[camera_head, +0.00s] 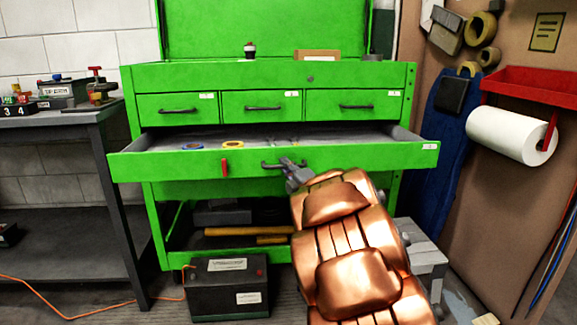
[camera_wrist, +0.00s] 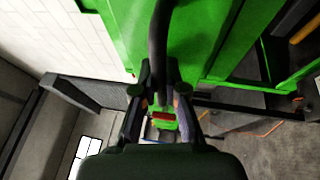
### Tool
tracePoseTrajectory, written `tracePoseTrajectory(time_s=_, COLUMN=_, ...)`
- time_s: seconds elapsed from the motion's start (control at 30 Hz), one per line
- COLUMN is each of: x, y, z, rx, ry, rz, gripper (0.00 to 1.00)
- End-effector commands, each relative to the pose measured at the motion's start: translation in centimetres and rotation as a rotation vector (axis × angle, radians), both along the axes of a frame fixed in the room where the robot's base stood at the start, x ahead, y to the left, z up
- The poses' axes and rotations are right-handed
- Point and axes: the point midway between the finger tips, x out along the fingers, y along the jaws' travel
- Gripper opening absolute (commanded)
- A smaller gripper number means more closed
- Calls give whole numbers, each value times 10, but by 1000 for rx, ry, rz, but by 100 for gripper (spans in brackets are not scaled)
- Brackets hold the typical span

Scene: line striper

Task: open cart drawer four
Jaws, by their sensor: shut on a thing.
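The green tool cart (camera_head: 285,76) stands against the wall in the head view. Its wide drawer (camera_head: 345,160), below a row of three small drawers, is pulled out, and its grey inside shows with a few small items in it. My gripper (camera_head: 292,168) is at the dark bar handle (camera_head: 270,164) on the middle of this drawer's front. In the wrist view the fingers (camera_wrist: 159,95) are closed around the dark handle bar (camera_wrist: 159,45). Whether this drawer is number four cannot be read. My arm hides part of the cart's lower right.
A dark workbench (camera_head: 70,118) stands at the left. A black battery box (camera_head: 228,288) sits on the floor before the cart. A grey step stool (camera_head: 425,255) is right of my arm. A paper roll (camera_head: 510,136) hangs at the right. An orange cord crosses the floor.

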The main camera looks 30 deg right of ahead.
Motion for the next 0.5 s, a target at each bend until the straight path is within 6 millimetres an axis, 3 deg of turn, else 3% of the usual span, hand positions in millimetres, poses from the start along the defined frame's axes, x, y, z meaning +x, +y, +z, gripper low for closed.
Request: tracePoseTrajectory(time_s=0.5, x=-9, y=7, z=-1, rx=5, ry=2, rz=-4, gripper=0)
